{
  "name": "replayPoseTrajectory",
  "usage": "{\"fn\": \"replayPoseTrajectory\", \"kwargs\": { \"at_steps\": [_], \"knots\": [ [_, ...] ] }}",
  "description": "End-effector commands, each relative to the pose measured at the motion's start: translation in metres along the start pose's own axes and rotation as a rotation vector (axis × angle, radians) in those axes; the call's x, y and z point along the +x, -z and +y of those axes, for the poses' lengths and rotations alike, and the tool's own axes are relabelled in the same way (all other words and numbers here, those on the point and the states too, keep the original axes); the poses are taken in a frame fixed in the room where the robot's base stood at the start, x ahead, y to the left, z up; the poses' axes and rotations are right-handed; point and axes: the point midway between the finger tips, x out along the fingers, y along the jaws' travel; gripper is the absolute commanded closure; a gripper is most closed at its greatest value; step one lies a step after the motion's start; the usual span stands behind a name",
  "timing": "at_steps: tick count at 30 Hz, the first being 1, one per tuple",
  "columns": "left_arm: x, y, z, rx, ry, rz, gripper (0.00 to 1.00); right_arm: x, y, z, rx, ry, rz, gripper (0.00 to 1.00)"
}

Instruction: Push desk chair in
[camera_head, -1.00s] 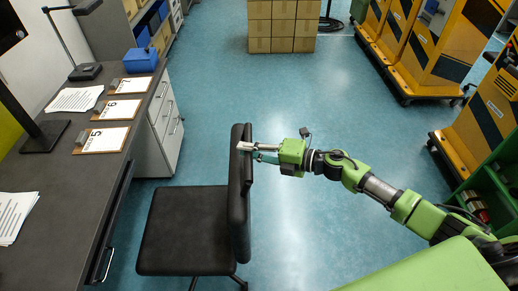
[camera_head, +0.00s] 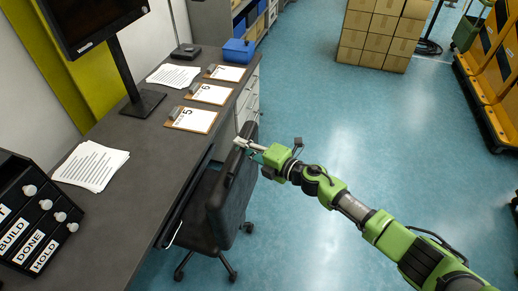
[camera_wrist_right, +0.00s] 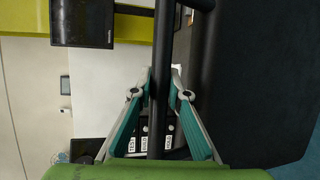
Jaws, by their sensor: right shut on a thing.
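The black desk chair (camera_head: 232,200) stands at the right edge of the dark desk (camera_head: 110,215). Its backrest is upright and close to the desk edge, and its seat is largely under the desk top. My right gripper (camera_head: 247,145) is at the top of the backrest, shut on it. In the right wrist view the gripper's two fingers (camera_wrist_right: 161,95) sit on either side of a dark bar of the chair (camera_wrist_right: 160,75). The left gripper does not show.
Cardboard boxes (camera_head: 380,32) stand at the back. Yellow carts (camera_head: 490,95) are at the right. The blue floor (camera_head: 330,125) between is clear.

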Motion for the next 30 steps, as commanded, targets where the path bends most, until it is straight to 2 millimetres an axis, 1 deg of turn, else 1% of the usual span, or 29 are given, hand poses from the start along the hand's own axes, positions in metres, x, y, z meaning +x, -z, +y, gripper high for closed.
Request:
{"fn": "replayPoseTrajectory", "kwargs": {
  "at_steps": [1, 4, 16, 17, 18, 30],
  "knots": [
    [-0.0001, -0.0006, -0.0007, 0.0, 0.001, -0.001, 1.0, 0.0056, 0.0045, 0.0034, 0.001, -0.004, 0.006, 1.0],
    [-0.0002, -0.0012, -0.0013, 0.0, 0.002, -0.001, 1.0, 0.0099, 0.0061, 0.0037, 0.001, -0.003, 0.005, 1.0],
    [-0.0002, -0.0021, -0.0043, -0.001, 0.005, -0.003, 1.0, 0.0118, 0.0068, 0.0046, 0.002, -0.004, 0.004, 1.0],
    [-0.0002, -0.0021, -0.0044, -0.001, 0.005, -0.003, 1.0, 0.0118, 0.0068, 0.0046, 0.002, -0.004, 0.004, 0.77],
    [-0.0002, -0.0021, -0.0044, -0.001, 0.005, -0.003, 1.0, 0.0118, 0.0067, 0.0045, 0.002, -0.004, 0.004, 0.67],
    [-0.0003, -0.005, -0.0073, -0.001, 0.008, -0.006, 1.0, 0.0081, 0.0039, 0.0022, 0.001, 0.0, -0.001, 0.67]
  ]
}}
